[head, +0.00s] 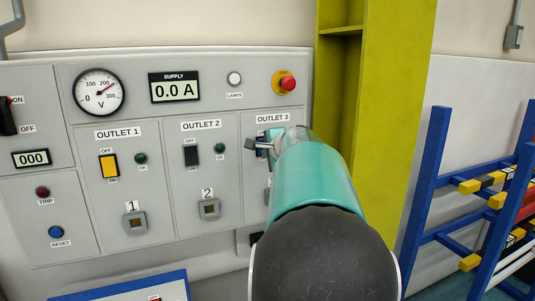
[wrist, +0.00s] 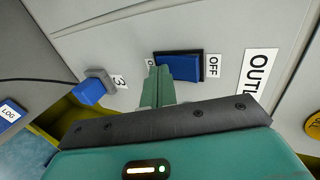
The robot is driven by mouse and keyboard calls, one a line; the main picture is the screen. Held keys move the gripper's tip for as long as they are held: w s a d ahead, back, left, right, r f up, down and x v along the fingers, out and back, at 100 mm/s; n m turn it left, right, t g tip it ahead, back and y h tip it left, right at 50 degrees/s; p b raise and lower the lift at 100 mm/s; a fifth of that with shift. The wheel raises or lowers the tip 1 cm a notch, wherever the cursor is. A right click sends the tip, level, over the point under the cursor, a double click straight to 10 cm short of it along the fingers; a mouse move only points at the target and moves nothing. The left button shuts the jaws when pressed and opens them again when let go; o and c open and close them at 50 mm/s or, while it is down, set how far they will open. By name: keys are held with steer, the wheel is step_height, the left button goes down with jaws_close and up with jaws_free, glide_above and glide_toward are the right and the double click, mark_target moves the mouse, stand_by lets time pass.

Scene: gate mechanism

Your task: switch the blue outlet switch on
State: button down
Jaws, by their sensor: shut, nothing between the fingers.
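The blue outlet switch (wrist: 181,67) sits in a dark frame on the grey panel under the OUTLET 3 label (head: 273,118). In the wrist view the OFF label (wrist: 212,66) is at its right and a mostly hidden label starting with O is at its left. In the head view my arm and gripper cover most of the switch. My gripper (wrist: 160,74) is shut and empty. Its fingertips are at the switch's left end, on the side away from OFF. I cannot tell whether they touch it.
A blue plug-like block (wrist: 90,91) with a cable sits by the number 3. The yellow switch (head: 109,166) and black switch (head: 191,155) are to the left. A red stop button (head: 287,84) is above. A yellow-green post (head: 385,120) stands close at the right.

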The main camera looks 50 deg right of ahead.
steer(key=shift+r, duration=0.9)
steer(key=shift+f, duration=0.1)
